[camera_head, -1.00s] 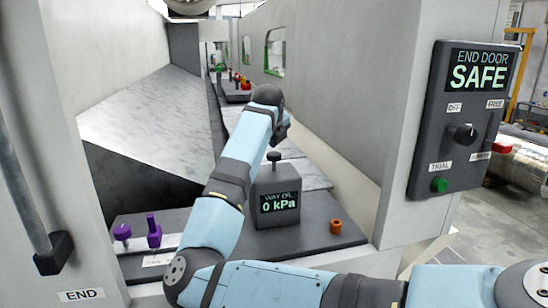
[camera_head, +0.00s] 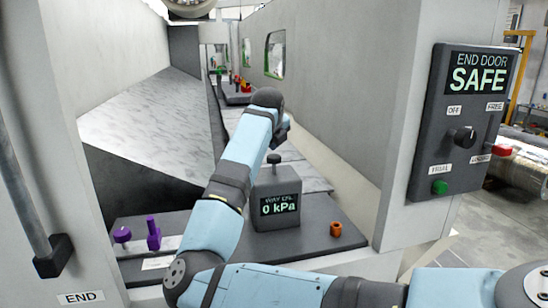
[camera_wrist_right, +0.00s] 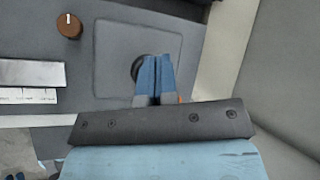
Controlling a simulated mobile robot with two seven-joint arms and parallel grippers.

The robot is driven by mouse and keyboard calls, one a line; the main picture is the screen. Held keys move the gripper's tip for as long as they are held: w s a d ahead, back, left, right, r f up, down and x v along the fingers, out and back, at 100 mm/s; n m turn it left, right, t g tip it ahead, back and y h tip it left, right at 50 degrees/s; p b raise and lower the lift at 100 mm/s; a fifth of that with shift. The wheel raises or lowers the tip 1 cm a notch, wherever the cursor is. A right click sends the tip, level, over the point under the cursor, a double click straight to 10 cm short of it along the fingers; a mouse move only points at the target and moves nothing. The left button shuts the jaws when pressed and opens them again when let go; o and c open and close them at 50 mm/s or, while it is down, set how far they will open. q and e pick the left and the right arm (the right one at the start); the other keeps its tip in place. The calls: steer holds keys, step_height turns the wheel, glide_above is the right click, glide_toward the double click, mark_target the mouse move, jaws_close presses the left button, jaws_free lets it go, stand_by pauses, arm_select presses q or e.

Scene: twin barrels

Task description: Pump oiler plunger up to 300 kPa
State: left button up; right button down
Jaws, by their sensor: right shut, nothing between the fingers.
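The oiler is a dark grey box (camera_head: 262,215) on the dark deck. Its display (camera_head: 279,206) reads 0 kPa under a "WAY OIL" label. Its plunger (camera_head: 273,158) stands up from the top with a dark knob. My right gripper (camera_head: 284,128) is above and slightly right of the plunger knob, partly hidden by my wrist. In the right wrist view the blue fingers (camera_wrist_right: 153,75) are shut with nothing between them. They partly cover the round dark knob (camera_wrist_right: 136,68) over the square box top (camera_wrist_right: 112,80). Contact cannot be told. My left gripper is not in view.
Purple knobs (camera_head: 153,233) stand at left on the deck. An orange fitting (camera_head: 336,229) is right of the oiler. A control panel (camera_head: 463,120) on the right post reads END DOOR SAFE. Walls flank the opening on both sides. A brown knob marked 1 (camera_wrist_right: 68,25) shows in the wrist view.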

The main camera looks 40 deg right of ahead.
stand_by(0.8)
steer(key=shift+f, duration=0.1)
steer(key=shift+f+b, duration=0.35)
steer(key=shift+b, duration=0.1)
